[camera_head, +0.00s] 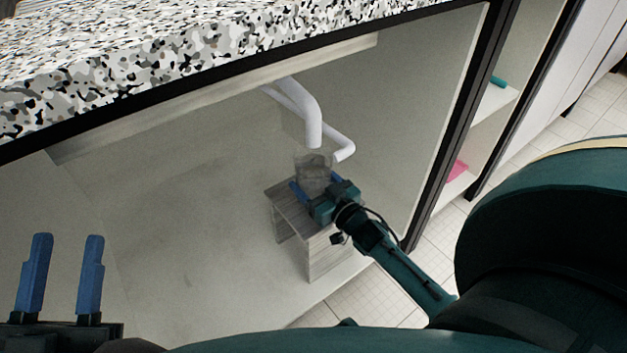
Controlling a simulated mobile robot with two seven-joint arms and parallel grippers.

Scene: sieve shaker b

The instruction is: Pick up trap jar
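The trap jar, a clear greyish see-through vessel (313,168), stands upright inside the cabinet, on or just above a small wooden stand (325,252), below the end of a white pipe. My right gripper (314,181) reaches in from the right, with one blue finger on each side of the jar. I cannot tell whether the fingers touch it; the gripper body hides part of the jar's base. My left gripper (62,275) is at the lower left, empty, its two blue fingers upright and apart.
White pipes (313,115) bend down close above the jar. A speckled countertop (180,60) overhangs the cabinet, and a dark frame post (455,125) stands right of my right gripper. The cabinet floor left of the stand is clear.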

